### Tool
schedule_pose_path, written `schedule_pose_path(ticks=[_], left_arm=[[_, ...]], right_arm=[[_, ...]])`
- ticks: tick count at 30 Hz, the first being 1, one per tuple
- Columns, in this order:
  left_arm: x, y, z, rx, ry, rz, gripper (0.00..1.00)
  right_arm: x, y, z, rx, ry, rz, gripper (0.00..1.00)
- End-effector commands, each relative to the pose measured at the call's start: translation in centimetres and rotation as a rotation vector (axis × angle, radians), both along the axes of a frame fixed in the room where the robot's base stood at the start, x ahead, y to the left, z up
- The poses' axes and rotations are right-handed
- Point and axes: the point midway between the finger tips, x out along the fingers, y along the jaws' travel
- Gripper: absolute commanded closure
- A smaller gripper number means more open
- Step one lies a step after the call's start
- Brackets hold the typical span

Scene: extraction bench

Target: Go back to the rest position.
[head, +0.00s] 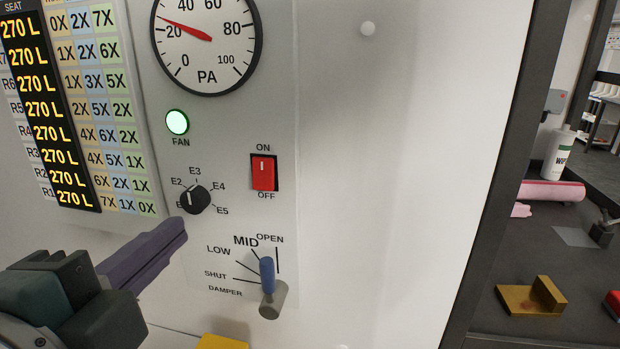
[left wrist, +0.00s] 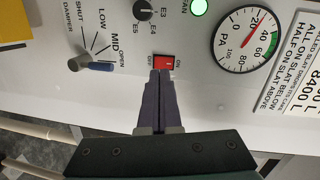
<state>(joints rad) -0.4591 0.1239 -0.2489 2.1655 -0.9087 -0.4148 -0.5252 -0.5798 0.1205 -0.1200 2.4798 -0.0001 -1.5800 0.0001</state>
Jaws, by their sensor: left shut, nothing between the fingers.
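My left gripper (head: 184,228) comes in from the lower left in the head view, its dark purple fingers shut and empty in front of the panel. In the left wrist view the closed fingertips (left wrist: 160,75) appear just below the red ON/OFF switch (left wrist: 164,62); whether they touch it I cannot tell. In the head view the switch (head: 264,172) stands clear to the right of the fingers. My right gripper is in neither view.
The light panel carries a PA gauge (head: 206,42), a lit green FAN lamp (head: 177,122), a black selector knob (head: 195,199) and a blue-handled damper lever (head: 267,274), standing near upright. A dark frame post (head: 510,170) and a bench with a yellow block (head: 530,297) are at right.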

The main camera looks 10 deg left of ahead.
Motion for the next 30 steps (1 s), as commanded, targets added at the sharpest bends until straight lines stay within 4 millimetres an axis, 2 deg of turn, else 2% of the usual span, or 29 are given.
schedule_pose_path(ticks=[3, 6, 10, 12, 15, 16, 18, 20, 27, 30], left_arm=[[-1.9, 3.4, -2.9, -0.287, 0.17, 0.209, 1.0], [-5.1, 4.9, -6.4, -0.567, 0.367, 0.405, 1.0], [-10.2, 4.0, -9.8, -0.841, 0.625, 0.608, 1.0], [-13.1, 2.9, -10.9, -0.95, 0.765, 0.697, 1.0], [-17.4, 0.9, -11.5, -1.063, 0.967, 0.813, 1.0], [-17.0, 1.1, -8.8, -1.058, 0.952, 0.807, 1.0], [-16.9, 1.1, -6.3, -1.054, 0.946, 0.804, 1.0], [-16.9, 1.1, -4.3, -1.052, 0.946, 0.803, 1.0], [-16.9, 1.2, 4.5, -1.049, 0.946, 0.801, 1.0], [-16.9, 1.2, 7.1, -1.049, 0.945, 0.801, 1.0]], right_arm=[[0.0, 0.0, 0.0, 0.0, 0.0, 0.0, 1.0], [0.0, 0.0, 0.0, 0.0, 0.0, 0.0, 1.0], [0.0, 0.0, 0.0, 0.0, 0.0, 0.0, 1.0], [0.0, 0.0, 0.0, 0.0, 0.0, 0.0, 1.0], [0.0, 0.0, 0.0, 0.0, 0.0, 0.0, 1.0], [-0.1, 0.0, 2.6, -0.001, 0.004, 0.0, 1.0], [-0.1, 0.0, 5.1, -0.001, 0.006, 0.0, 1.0], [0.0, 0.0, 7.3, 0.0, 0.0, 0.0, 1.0], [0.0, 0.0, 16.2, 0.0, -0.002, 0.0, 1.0], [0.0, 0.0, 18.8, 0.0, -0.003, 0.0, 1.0]])
